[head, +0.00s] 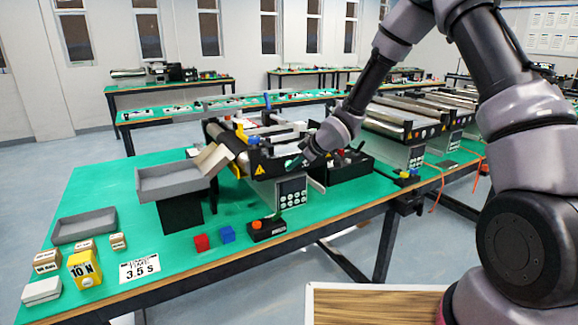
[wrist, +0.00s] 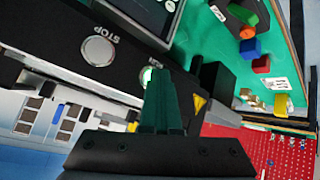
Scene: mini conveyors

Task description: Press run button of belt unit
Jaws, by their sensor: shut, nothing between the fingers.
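The belt unit (head: 262,158) stands on the green table, with a black front rail and a yellow warning triangle. In the wrist view its rail (wrist: 52,28) carries a round silver button marked STOP (wrist: 98,51).
A keypad panel (head: 292,191) hangs below the rail. A grey tray (head: 170,182) stands left of the unit. More belt units (head: 395,122) stand at right.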

